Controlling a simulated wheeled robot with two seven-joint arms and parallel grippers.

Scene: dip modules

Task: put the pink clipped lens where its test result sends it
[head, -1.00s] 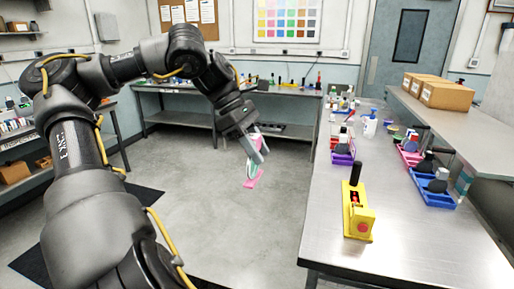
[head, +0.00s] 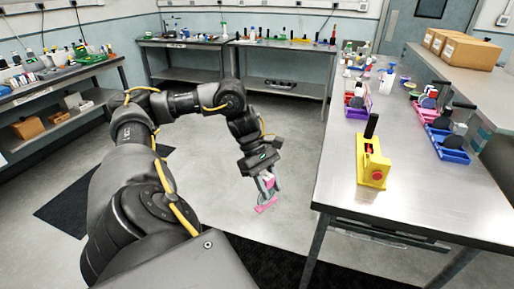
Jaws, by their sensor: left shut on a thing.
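My left gripper (head: 267,184) is shut on the pink clipped lens (head: 266,205), which hangs below the fingertips over open floor, left of the right-hand metal bench. Part of the lens is hidden between the fingers. A yellow device (head: 373,163) with a black upright handle, a red display area and a red round button stands on that bench; no result can be read on it. Behind it are a purple tray (head: 355,113), a pink tray (head: 427,115) and a blue tray (head: 449,155), each holding dark and other items. My right gripper is not in view.
The right-hand bench (head: 410,200) has clear metal around the yellow device, and its near edge faces my gripper. Cardboard boxes (head: 469,50) stand on a raised shelf at right. Cluttered benches line the back and left walls. The floor (head: 215,150) between is open.

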